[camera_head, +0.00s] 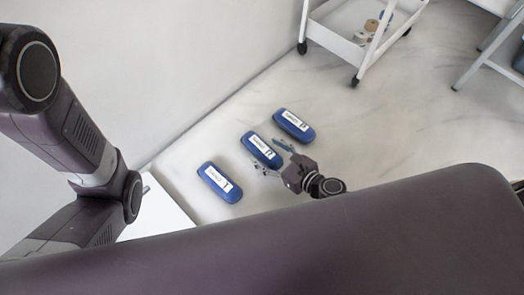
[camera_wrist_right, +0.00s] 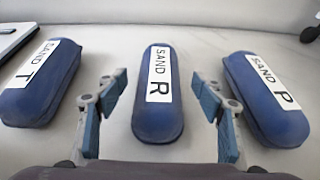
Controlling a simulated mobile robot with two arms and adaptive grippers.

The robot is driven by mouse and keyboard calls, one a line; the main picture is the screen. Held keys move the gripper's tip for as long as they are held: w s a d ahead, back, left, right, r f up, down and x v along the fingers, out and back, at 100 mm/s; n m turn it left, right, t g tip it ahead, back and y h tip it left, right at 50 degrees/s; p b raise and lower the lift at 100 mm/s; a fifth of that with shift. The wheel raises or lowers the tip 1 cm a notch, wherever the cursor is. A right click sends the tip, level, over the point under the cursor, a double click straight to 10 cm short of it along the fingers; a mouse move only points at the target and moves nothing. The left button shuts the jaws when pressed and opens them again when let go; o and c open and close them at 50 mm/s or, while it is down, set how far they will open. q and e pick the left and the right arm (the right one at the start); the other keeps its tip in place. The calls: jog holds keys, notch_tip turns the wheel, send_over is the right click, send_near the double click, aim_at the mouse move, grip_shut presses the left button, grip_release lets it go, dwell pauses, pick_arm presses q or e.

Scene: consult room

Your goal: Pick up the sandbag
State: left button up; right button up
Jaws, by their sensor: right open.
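Three blue sandbags with white labels lie in a row on the floor. In the wrist view they read SAND T (camera_wrist_right: 38,95) at left, SAND R (camera_wrist_right: 157,122) in the middle and SAND P (camera_wrist_right: 275,118) at right. The head view shows the left (camera_head: 230,194), middle (camera_head: 270,160) and right (camera_head: 304,133) sandbags too. My right gripper (camera_wrist_right: 160,88) is open and empty, its fingers apart on either side of the middle sandbag in the picture. I cannot tell its height above the bag. It also shows in the head view (camera_head: 271,157). My left gripper is out of view.
A white trolley (camera_head: 336,42) on wheels stands at the top, with small rolls on its lower shelf. A wall (camera_head: 150,70) runs along the left. A white flat object (camera_head: 155,215) lies left of the bags.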

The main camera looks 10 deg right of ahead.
aim_at(252, 141)
jog(key=shift+x, duration=1.4)
jog(key=shift+s+f, duration=0.1)
jog(key=shift+c, duration=0.3)
jog(key=c, duration=1.5)
grip_shut()
